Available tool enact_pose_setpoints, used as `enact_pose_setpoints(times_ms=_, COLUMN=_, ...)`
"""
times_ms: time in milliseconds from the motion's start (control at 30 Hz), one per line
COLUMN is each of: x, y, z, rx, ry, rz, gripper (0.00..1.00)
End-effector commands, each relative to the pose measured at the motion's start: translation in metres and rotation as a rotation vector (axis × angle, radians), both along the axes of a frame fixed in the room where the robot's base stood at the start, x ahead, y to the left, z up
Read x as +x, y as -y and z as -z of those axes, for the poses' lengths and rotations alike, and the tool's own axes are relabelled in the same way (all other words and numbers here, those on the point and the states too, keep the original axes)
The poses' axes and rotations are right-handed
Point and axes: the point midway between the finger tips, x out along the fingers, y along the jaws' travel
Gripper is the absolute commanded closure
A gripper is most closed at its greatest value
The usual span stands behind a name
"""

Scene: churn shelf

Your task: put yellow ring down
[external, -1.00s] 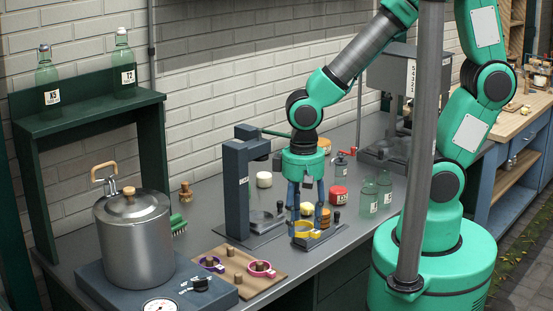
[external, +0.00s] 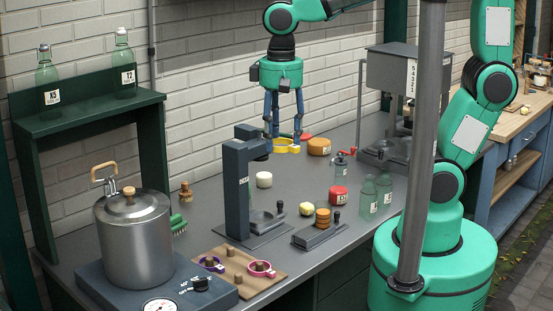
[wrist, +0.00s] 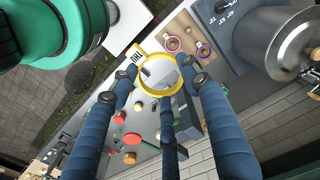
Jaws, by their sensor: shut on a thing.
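The yellow ring (external: 285,146) hangs in my gripper (external: 284,136), high over the back of the grey bench in the external view. My blue fingers are shut on it. In the wrist view the yellow ring (wrist: 159,74) sits between the fingertips, with a small tab at its upper left. A wooden peg board (external: 236,270) stands at the bench's front edge. It carries a purple ring (external: 211,264) and a pink ring (external: 262,270) around pegs. A bare-looking peg (external: 230,252) stands between and behind them.
A dark press (external: 238,190) stands behind the board. A steel pot (external: 134,238) is at the left. A small dark stand (external: 319,235) holds an orange stack (external: 323,218). Green bottles (external: 369,197) and a red-topped tin (external: 339,195) stand to the right.

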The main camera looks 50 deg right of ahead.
Motion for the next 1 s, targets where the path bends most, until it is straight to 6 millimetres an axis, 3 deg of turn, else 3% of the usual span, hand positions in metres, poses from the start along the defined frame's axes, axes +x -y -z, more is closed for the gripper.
enact_pose_setpoints(times_ms=300, x=0.087, y=-0.009, z=-0.013, rx=-0.001, ry=-0.002, rz=0.007, gripper=0.64)
enact_pose_setpoints(times_ms=567, x=0.163, y=-0.006, z=-0.018, rx=0.0, ry=-0.002, rz=0.008, gripper=0.64)
enact_pose_setpoints(times_ms=1000, x=0.292, y=0.028, z=-0.01, rx=0.001, ry=-0.001, rz=0.013, gripper=0.64)
